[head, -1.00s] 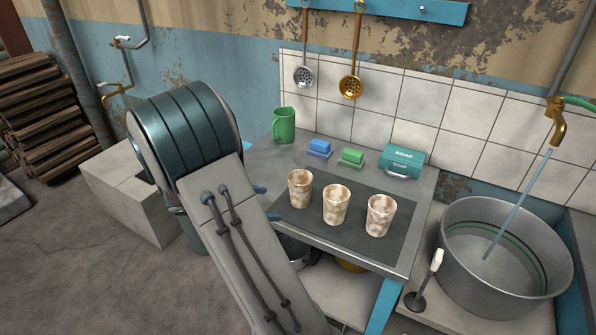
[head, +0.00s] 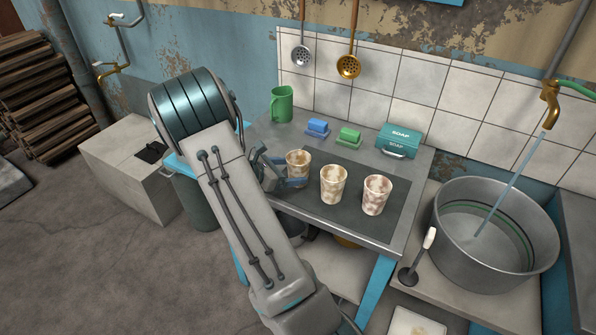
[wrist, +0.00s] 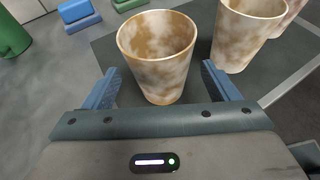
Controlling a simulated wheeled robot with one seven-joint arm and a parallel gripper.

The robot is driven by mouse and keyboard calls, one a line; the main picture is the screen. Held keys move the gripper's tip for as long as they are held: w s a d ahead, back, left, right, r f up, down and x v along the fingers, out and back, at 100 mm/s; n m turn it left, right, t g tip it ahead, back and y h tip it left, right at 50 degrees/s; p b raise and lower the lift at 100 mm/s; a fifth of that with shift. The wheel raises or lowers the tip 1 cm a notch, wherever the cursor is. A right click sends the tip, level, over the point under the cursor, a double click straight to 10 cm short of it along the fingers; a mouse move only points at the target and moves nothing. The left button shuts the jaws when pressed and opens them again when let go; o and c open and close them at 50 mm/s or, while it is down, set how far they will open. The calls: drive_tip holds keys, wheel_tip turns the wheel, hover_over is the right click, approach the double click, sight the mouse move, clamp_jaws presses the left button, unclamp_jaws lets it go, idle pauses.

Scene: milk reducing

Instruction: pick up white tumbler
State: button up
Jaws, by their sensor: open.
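Three white tumblers with brown stains stand upright in a row on a dark mat on the metal table. The left tumbler (head: 298,166) is the one nearest my gripper (head: 277,172). The middle tumbler (head: 333,184) and right tumbler (head: 377,195) stand to its right. In the wrist view, my gripper (wrist: 160,88) is open, with one blue finger on each side of the left tumbler (wrist: 158,60). Gaps show between the fingers and its wall. The middle tumbler (wrist: 243,35) is just beyond the right finger.
A green mug (head: 282,104), a blue brush (head: 317,128), a green brush (head: 349,136) and a soap box (head: 398,140) stand along the table's back. A large metal basin (head: 490,250) under running water is at the right. The dark mat's front (head: 345,222) is bare.

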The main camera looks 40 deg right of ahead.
sight(291, 172)
drive_tip(key=x, duration=0.3)
drive_tip(key=shift+d+f, duration=0.3)
drive_tip(key=shift+f, duration=0.05)
drive_tip(key=c, duration=1.1)
drive_tip(key=shift+r, duration=0.1)
